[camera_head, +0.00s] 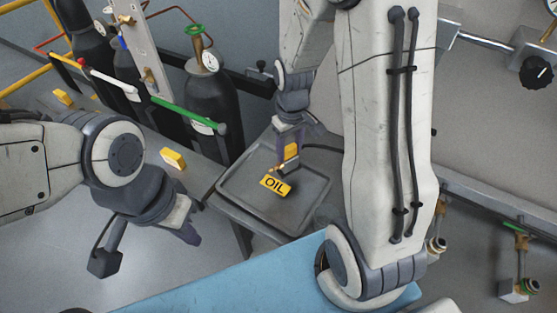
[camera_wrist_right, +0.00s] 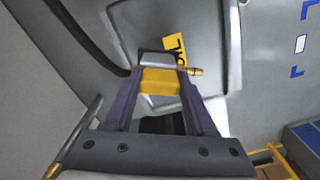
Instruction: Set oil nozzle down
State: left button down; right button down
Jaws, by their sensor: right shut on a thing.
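My right gripper (camera_head: 287,152) reaches down over the grey tray (camera_head: 308,205). It is shut on the oil nozzle (camera_head: 291,153), a yellow block with a brass tip. In the right wrist view the nozzle's yellow body (camera_wrist_right: 160,81) sits between the purple fingers of my right gripper (camera_wrist_right: 160,85), with its brass tip pointing right. A yellow "OIL" label (camera_head: 275,184) lies on the tray near the nozzle; it also shows in the wrist view (camera_wrist_right: 174,48). Whether the nozzle touches the tray I cannot tell. My left gripper (camera_head: 190,236) hangs left of the tray; its fingers are partly hidden.
Dark gas cylinders (camera_head: 212,105) stand behind the tray at the left. Another yellow block (camera_head: 173,159) lies on a ledge left of the tray. A blue surface (camera_head: 255,285) is in front. The right part of the tray is bare.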

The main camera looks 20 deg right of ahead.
aim_at(279, 164)
jog(key=a+f, duration=0.1)
jog(key=a, duration=0.1)
jog(key=shift+w+a+f, duration=0.35)
jog(key=shift+w+a, duration=0.05)
jog(key=shift+f+p, duration=0.5)
jog(key=shift+f, duration=1.45)
jog(key=shift+f, duration=0.1)
jog(key=shift+c, duration=1.1)
grip_release()
notch_tip(279, 164, up, 12)
jog(key=b, duration=0.1)
jog(key=s+a+r+n, duration=0.2)
jog(key=s+a, duration=0.5)
jog(key=s, duration=0.2)
jog(key=s+a+r+n+y, duration=0.1)
jog(key=s+a+r+n, duration=0.1)
jog(key=s+a, duration=0.5)
jog(key=s+r, duration=0.1)
jog(key=s, duration=0.2)
jog(key=shift+s+n, duration=0.3)
jog(key=shift+n, duration=0.1)
